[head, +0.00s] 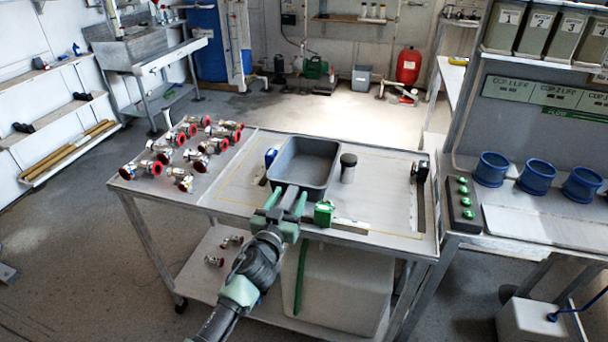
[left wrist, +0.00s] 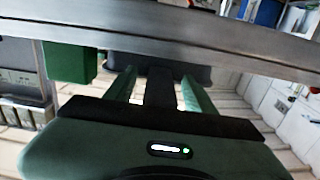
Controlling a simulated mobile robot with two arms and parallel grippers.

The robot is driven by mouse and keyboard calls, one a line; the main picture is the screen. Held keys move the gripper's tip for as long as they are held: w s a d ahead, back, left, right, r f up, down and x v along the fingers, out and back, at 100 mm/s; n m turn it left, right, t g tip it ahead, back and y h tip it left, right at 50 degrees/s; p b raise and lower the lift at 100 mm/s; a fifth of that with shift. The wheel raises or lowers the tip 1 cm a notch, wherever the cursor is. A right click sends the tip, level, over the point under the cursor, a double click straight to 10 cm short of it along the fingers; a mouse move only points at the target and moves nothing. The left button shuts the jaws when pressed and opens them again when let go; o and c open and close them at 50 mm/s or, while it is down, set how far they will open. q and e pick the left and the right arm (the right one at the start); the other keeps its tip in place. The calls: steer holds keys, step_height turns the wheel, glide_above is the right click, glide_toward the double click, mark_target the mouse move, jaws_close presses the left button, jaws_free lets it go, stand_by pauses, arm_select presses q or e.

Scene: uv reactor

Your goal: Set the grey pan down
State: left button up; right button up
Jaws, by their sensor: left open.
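The grey pan (head: 304,165), an open rectangular tub, appears to rest level on the cart top (head: 222,192), near its middle. Its handle points toward me. My left gripper (head: 287,201) is open at the front edge of the cart, with its two green fingers on either side of the dark handle. In the left wrist view the fingers (left wrist: 160,88) stand apart with the dark handle (left wrist: 160,90) between them; I cannot tell whether they touch it. The pan's dark body shows beyond, partly hidden by a metal edge. My right gripper is not in view.
Several red-ended valve fittings (head: 200,145) cover the cart's left part. A bench with blue rings (head: 537,177) adjoins on the right. The cart's front right is mostly clear.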

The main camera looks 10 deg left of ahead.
arm_select(q)
steer(key=shift+w, duration=0.2)
jaws_close()
stand_by(1.3)
